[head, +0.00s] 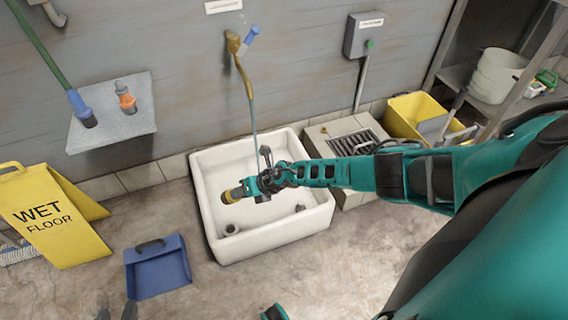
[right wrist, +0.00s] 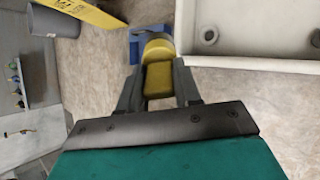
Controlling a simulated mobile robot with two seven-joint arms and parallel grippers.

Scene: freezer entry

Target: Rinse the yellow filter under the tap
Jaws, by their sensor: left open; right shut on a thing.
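The yellow filter (head: 232,196) is held in my right gripper (head: 242,190), which is shut on it; the filter also shows between the fingers in the right wrist view (right wrist: 158,78). In the head view they appear over the left part of the white sink (head: 318,219). The brass tap (head: 238,55) with a blue lever is on the wall above. A thin stream of water (head: 254,125) falls from it, to the right of the filter and close to my right gripper's wrist. My left gripper (head: 117,312) is open at the bottom edge, partly cut off.
A blue dustpan (head: 158,266) and a yellow wet-floor sign (head: 50,217) stand left of the sink. A wall shelf (head: 140,116) holds an orange item (head: 125,98). A drain block (head: 322,133) and yellow bucket (head: 412,112) are right of the sink.

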